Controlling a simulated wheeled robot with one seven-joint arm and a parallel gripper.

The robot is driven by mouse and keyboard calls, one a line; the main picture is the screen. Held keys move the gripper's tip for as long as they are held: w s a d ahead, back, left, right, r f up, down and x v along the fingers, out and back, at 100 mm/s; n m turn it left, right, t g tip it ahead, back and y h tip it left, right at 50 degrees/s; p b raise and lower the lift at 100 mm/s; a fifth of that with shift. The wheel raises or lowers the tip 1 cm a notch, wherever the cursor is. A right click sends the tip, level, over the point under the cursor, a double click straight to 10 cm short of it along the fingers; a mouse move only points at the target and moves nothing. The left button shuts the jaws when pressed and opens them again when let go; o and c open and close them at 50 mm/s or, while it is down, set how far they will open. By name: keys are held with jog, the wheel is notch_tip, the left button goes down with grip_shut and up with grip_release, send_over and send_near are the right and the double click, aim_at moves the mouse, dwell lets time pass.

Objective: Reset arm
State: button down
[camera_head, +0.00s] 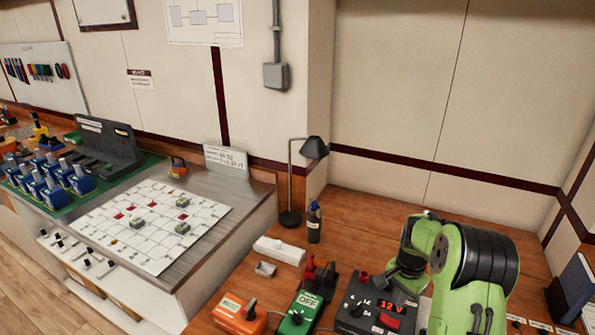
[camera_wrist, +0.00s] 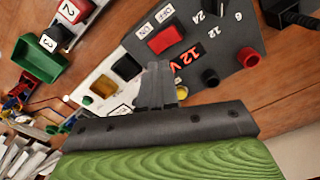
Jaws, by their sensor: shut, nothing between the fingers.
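My green and black arm (camera_head: 465,265) is folded at the right of the head view. My gripper (camera_wrist: 155,80) shows in the wrist view, its fingers together with nothing between them. The fingertips point toward a dark control box (camera_wrist: 215,75) with a red rocker switch and a red "12 V" display. The same box shows in the head view (camera_head: 372,305), just left of my arm. In the wrist view the fingers overlap part of the box. I cannot tell whether they touch it.
An orange box (camera_head: 238,314) and a green box (camera_head: 300,312) stand left of the control box. A lamp (camera_head: 290,216), a bottle (camera_head: 314,225) and a white strip (camera_head: 279,250) stand behind. A white grid panel (camera_head: 150,226) lies on the left counter. Bare wood (camera_head: 365,220) lies behind the control box.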

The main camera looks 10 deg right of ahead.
jog(key=s+a+r+n+t, duration=0.1)
jog(key=s+a+r+n, duration=0.1)
jog(key=s+a+r, duration=0.3)
jog(key=s+a+r+n+t+h, duration=0.1)
jog(key=a+r+n, duration=0.15)
jog(key=r, duration=0.45)
jog(key=s+a+r+n, duration=0.2)
jog(key=s+a+r, duration=0.15)
jog(key=r, duration=0.25)
jog(key=s+a+r+n+t, duration=0.1)
jog(key=s+a+n, duration=0.2)
jog(key=s, duration=0.5)
jog(key=s+a+r+n+t+y, duration=0.1)
jog(key=s+a+r+n+t, duration=0.1)
jog(key=s+a, duration=0.3)
jog(key=s+n, duration=0.1)
jog(key=s, duration=0.2)
jog(key=shift+s+r, duration=0.15)
